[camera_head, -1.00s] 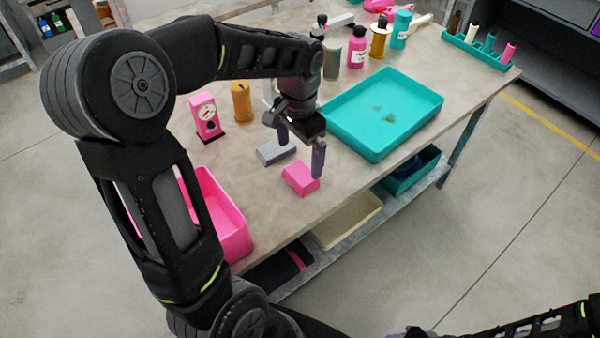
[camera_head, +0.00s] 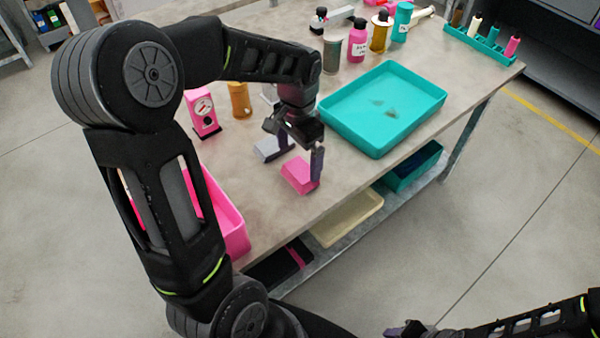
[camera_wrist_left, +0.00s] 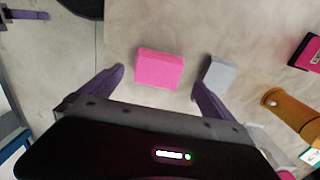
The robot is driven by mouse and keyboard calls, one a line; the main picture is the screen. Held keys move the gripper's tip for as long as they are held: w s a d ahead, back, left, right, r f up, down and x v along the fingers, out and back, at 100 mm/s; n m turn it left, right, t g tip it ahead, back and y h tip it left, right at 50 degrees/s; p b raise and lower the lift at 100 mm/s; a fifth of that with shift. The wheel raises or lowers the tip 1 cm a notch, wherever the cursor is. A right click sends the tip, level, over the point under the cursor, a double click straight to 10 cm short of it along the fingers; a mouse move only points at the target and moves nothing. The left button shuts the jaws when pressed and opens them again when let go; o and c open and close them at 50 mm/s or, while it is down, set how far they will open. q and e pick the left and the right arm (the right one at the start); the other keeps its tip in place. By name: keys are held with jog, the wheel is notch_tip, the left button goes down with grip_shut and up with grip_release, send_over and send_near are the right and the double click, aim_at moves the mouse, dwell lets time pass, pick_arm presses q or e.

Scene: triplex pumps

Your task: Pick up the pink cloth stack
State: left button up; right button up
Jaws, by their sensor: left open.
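The pink cloth stack (camera_head: 298,176) lies on the table near its front edge, a small folded block. It also shows in the left wrist view (camera_wrist_left: 160,69), ahead of and between the fingertips. My left gripper (camera_head: 301,153) is open above the stack, its fingers pointing down; the wrist view shows its two purple fingers (camera_wrist_left: 158,84) spread wider than the stack. One finger overlaps the stack's right end in the head view, and I cannot tell whether they touch. My right gripper (camera_head: 404,330) shows only partly at the bottom edge.
A grey block (camera_head: 268,150) lies close beside the stack, near one finger in the wrist view (camera_wrist_left: 217,75). A teal tray (camera_head: 420,118) stands to the right, a pink bin (camera_head: 233,228) to the left. A pink dial device (camera_head: 203,112) and an orange bottle (camera_head: 239,99) stand behind.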

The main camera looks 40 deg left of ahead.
aim_at(300, 170)
pick_arm(q)
jog(key=shift+d+f+p, duration=0.2)
jog(key=shift+f+p, duration=0.15)
jog(key=shift+f, duration=2.3)
jog(key=c, duration=1.4)
notch_tip(300, 170, up, 10)
